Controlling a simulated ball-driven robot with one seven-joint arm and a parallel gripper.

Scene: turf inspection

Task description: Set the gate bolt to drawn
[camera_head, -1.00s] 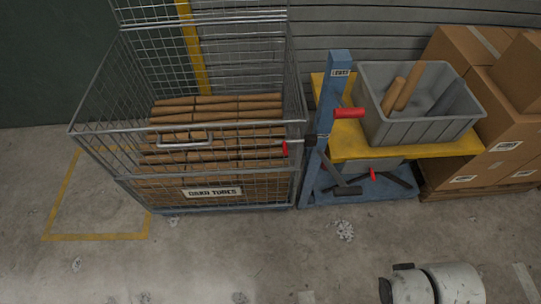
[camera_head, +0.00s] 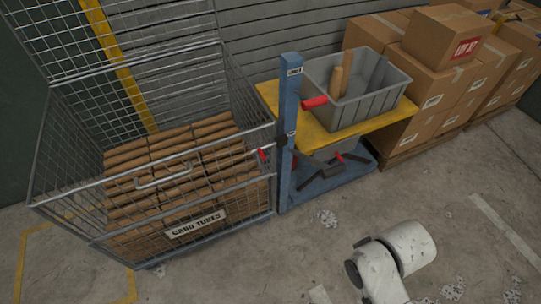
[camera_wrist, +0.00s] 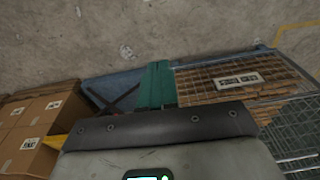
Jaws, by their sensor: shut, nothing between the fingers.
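The gate bolt shows in the head view as a small red knob (camera_head: 263,155) at the right edge of the wire cage (camera_head: 150,243), beside the blue post (camera_head: 289,140). The bar around the knob is too small to tell how far it is drawn. My gripper (camera_wrist: 158,68) shows in the wrist view as two teal fingers closed together, empty. Behind them are the blue trolley base and the cage; the fingers touch nothing that I can see. The knob is not visible in the wrist view. My gripper is outside the head view.
Card tubes (camera_head: 170,165) fill the cage. A grey bin (camera_head: 365,112) stands on the yellow trolley shelf (camera_head: 335,139). Cardboard boxes (camera_head: 425,95) are stacked to the right. The concrete floor in front is mostly clear.

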